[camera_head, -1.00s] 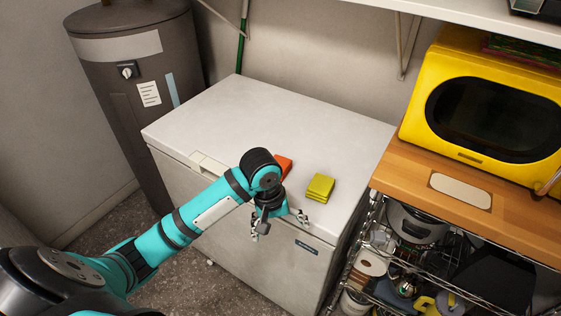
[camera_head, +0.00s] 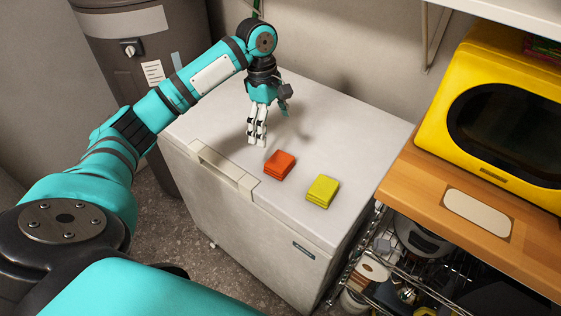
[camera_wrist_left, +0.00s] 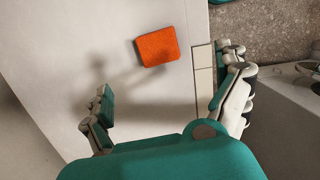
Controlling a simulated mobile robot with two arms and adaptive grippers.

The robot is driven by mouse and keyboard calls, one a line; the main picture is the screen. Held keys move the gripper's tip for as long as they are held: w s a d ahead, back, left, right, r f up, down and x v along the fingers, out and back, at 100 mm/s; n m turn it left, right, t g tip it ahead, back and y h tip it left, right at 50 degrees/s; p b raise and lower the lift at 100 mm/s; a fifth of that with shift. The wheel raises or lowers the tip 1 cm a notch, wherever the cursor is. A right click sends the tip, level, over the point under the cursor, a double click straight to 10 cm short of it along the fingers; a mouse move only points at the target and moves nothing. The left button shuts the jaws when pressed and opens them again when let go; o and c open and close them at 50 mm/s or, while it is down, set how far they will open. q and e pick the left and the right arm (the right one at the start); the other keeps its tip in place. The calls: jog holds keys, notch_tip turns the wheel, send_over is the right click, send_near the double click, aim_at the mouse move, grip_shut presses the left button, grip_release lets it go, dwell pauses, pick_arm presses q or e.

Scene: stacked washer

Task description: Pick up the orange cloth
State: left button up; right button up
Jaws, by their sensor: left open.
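The orange cloth (camera_head: 280,165) is a small folded square lying on the white lid of the chest freezer (camera_head: 340,128). It also shows in the left wrist view (camera_wrist_left: 157,47), ahead of and between the spread fingers. My left gripper (camera_head: 257,134) points down above the lid, behind and to the left of the cloth in the head view, apart from it. In the left wrist view my left gripper (camera_wrist_left: 170,100) is open with nothing between its fingers. My right gripper is in neither view.
A folded yellow-green cloth (camera_head: 322,191) lies on the lid just right of the orange one. To the right stand a wooden-topped wire rack (camera_head: 415,195) and a yellow microwave (camera_head: 440,110). A dark water heater (camera_head: 115,75) stands behind left. The lid's far part is clear.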

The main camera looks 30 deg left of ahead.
pick_arm(q)
send_over(279, 160)
jog(key=f, duration=0.7)
jog(key=shift+a+p, duration=0.35)
jog(key=shift+f, duration=0.45)
jog(key=shift+s+d+f, duration=0.1)
jog(key=shift+d+f, duration=0.05)
jog(key=shift+f, duration=0.1)
jog(key=f, duration=0.3)
jog(key=f+p, duration=0.1)
jog(key=shift+d+f, duration=0.3)
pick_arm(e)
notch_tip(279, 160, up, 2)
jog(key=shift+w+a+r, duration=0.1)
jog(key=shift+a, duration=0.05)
pick_arm(q)
jog(key=c, duration=1.1)
